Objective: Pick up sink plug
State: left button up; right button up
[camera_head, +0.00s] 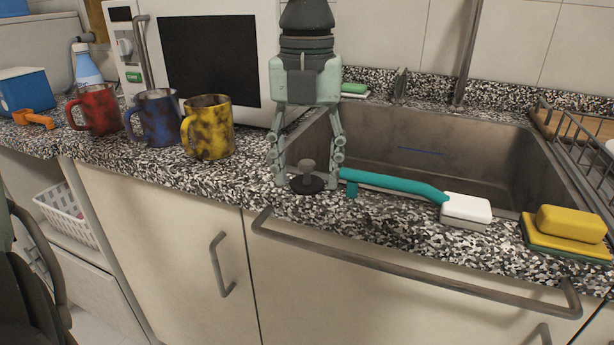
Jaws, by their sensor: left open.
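The sink plug (307,182) is a dark round disc with a grey knob on top. It lies flat on the speckled counter (250,172) near its front edge, left of the sink. My left gripper (305,184) points straight down over the plug and is open. One finger stands at each side of the plug, with the knob between them. I cannot tell whether the fingertips touch the disc. My right gripper does not show.
A teal-handled brush (390,183) with a white head lies just right of the plug. The metal sink (450,150) is behind it. Red (97,108), blue (158,115) and yellow (208,128) mugs stand to the left. A yellow sponge (570,224) lies at the right.

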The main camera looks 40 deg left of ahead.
pick_arm(q)
grip_shut()
dwell(0.5)
